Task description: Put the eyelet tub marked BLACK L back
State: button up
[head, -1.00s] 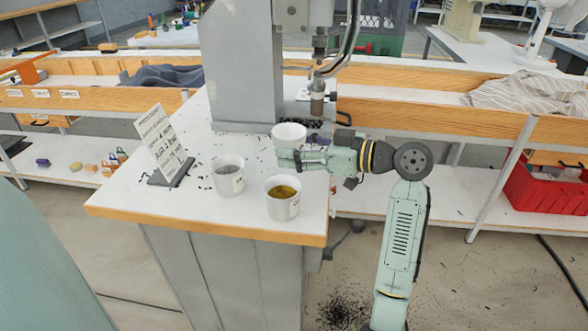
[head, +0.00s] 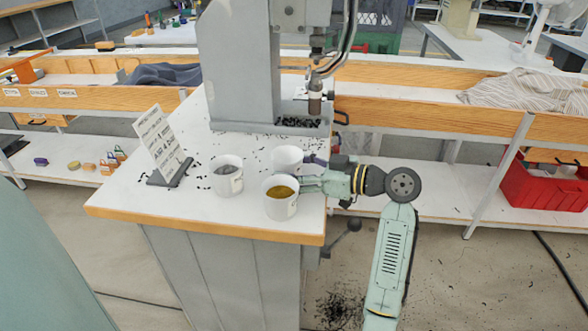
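A white tub (head: 287,158) is between the fingers of my gripper (head: 305,172), behind the tub of brass-coloured eyelets (head: 281,205). Its visible inside looks pale; no marking can be read on it. My gripper reaches in from the right and appears shut on this white tub; the brass tub hides part of the near finger. I cannot tell whether the white tub touches the tabletop. A tub of grey eyelets (head: 228,184) stands to the left, its label too small to read.
The eyelet press (head: 245,70) stands at the back, with black eyelets in its tray (head: 270,128). A sign (head: 160,140) stands at the table's left. Loose black eyelets lie scattered on the white tabletop (head: 150,200). The front left is clear.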

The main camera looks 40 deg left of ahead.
jog(key=shift+o, duration=1)
jog(key=shift+r, duration=0.2)
jog(key=b+v, duration=0.3)
jog(key=v, duration=0.9)
jog(key=shift+b, duration=0.3)
jog(key=shift+f, duration=0.1)
dwell(0.5)
